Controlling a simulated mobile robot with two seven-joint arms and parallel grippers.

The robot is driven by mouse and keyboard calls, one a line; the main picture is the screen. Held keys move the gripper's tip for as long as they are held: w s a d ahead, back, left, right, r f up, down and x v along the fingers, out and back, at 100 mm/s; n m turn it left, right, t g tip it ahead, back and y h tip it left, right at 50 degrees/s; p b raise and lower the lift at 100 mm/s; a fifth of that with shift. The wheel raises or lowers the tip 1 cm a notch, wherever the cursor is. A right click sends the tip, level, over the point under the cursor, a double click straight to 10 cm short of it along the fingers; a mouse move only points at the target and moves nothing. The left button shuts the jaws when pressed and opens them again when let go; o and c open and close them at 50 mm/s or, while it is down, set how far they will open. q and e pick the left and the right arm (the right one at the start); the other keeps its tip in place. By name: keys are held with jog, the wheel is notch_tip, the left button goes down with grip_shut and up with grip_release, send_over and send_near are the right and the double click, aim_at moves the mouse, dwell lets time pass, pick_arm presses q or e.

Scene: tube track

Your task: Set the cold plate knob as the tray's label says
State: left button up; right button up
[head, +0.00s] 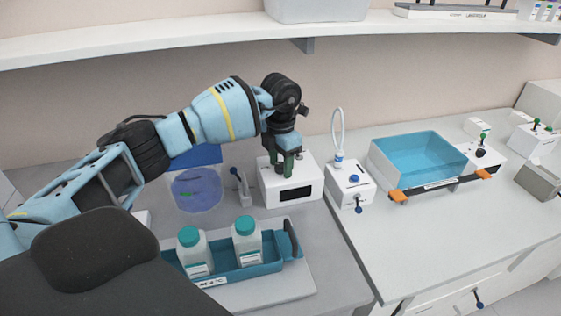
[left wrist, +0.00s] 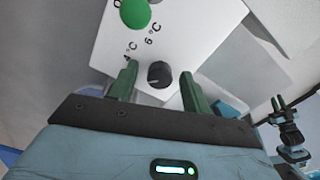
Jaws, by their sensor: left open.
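The white control box (head: 292,187) has a dark display on its front and stands behind the tray. Its black knob (left wrist: 160,74) shows in the left wrist view, with "4°C" and "6°C" marks beside it; I cannot tell where it points. My left gripper (head: 288,163) is over the box top, pointing down. In the left wrist view its green fingers (left wrist: 158,70) are open on either side of the knob, with gaps. The blue tray (head: 268,268) holds two white bottles with teal caps. Its front label (head: 211,282) seems to read 4 °C.
A green button (left wrist: 135,13) is on the box near the knob. A white device with a blue knob (head: 350,184) and a blue water bath (head: 418,157) are on the right. A shelf (head: 180,38) runs above.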

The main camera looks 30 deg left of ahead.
pick_arm(q)
jog(key=c, duration=1)
jog(key=shift+m, duration=0.4)
jog(key=m, duration=0.3)
jog(key=shift+m, duration=0.3)
jog(key=m, duration=0.4)
jog(key=shift+b, duration=0.3)
jog(key=shift+m, duration=0.3)
jog(key=o, duration=1)
